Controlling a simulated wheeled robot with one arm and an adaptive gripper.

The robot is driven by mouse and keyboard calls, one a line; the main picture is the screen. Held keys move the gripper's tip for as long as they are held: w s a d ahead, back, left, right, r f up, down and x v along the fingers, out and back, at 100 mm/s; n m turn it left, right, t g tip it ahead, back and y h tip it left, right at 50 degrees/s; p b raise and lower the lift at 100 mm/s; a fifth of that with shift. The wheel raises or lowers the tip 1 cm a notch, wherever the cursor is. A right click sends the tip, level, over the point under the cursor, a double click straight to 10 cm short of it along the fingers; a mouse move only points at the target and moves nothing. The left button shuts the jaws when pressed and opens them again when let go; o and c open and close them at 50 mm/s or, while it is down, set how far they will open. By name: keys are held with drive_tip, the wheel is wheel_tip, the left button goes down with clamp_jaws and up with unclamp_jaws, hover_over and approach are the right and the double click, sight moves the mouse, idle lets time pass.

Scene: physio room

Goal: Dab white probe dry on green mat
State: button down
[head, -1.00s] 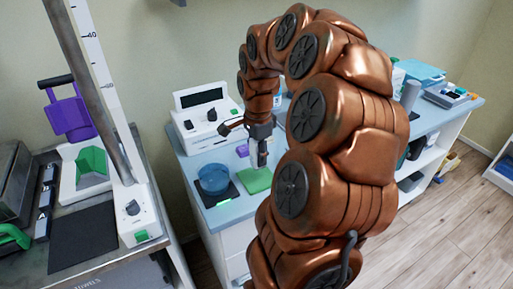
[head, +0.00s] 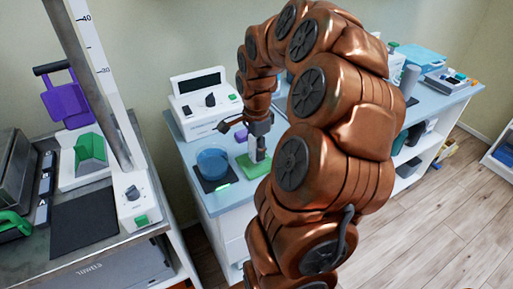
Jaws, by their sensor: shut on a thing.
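My gripper (head: 259,133) points down over the blue worktop and is shut on the white probe (head: 258,149), a small pale upright piece below the jaws. The green mat (head: 246,171) lies flat on the worktop right under it. The probe's lower end overlaps the mat in the picture; whether it touches the mat is too small to tell. My copper-coloured arm covers the worktop to the right of the mat.
A blue bowl (head: 212,164) stands on a dark pad left of the mat. A white console (head: 199,105) with a knob stands behind. A small purple thing (head: 241,136) sits near my gripper. A metal bench (head: 120,240) with a black pad (head: 84,226) is at left.

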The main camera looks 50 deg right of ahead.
drive_tip(key=shift+f+b, duration=0.45)
drive_tip(key=shift+f, duration=0.05)
idle(0.8)
drive_tip(key=shift+s+f+b, duration=0.1)
drive_tip(key=shift+f+b, duration=0.05)
drive_tip(key=shift+b, duration=0.35)
idle(2.1)
drive_tip(key=shift+r, duration=0.8)
drive_tip(key=shift+r+p, duration=0.3)
drive_tip(key=shift+r, duration=2.55)
